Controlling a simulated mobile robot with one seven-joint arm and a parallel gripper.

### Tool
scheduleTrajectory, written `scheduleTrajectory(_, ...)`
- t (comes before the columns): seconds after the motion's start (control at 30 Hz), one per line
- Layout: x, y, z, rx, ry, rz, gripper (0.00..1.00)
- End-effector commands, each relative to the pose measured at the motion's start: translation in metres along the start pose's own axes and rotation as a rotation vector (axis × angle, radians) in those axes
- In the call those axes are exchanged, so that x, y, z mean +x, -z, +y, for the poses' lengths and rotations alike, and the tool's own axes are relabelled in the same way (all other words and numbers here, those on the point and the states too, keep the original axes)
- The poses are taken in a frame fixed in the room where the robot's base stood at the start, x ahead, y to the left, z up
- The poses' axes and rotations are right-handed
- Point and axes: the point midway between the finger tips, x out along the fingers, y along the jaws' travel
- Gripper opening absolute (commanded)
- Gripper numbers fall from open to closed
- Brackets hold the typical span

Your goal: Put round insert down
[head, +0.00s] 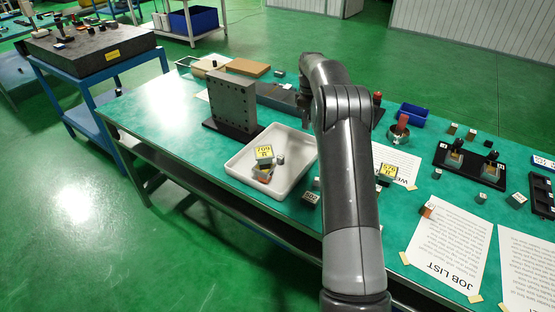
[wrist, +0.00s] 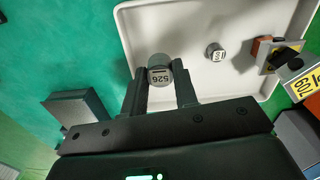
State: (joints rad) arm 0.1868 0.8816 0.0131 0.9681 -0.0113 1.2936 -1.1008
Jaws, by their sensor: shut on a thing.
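A round grey insert (wrist: 160,70) marked 526 is between the fingertips of my gripper (wrist: 161,85) in the wrist view, and the jaws are shut on it. It overlaps the left edge of the white tray (wrist: 205,88) in that view; its height above the surface is not clear. The tray (head: 237,168) also shows in the head view, on the green bench. A smaller round piece (wrist: 215,52) stands in the tray. In the head view my arm hides the held insert and most of the gripper.
The tray also holds a block with a yellow label (head: 264,152). A grey upright plate (head: 233,101) stands left of it. Several small blocks, a blue bin (head: 412,114) and a job list sheet (head: 450,252) lie to the right. The bench's left end is mostly clear.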

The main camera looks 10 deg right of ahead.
Motion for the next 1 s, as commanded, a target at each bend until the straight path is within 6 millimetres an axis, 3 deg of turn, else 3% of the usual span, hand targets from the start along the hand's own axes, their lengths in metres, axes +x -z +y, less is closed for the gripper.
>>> scheduleTrajectory(0.13,0.007,0.021,-0.004,-0.02,0.001,0.001,0.0)
scheduleTrajectory(0.4,0.044,0.081,-0.008,-0.021,0.0,0.001,0.0)
scheduleTrajectory(0.6,0.063,0.113,-0.01,-0.018,-0.001,0.002,0.0)
scheduleTrajectory(0.87,0.072,0.125,-0.011,-0.017,0.0,0.001,0.0)
scheduleTrajectory(1.0,0.09,0.125,-0.011,-0.017,0.001,0.0,0.0)
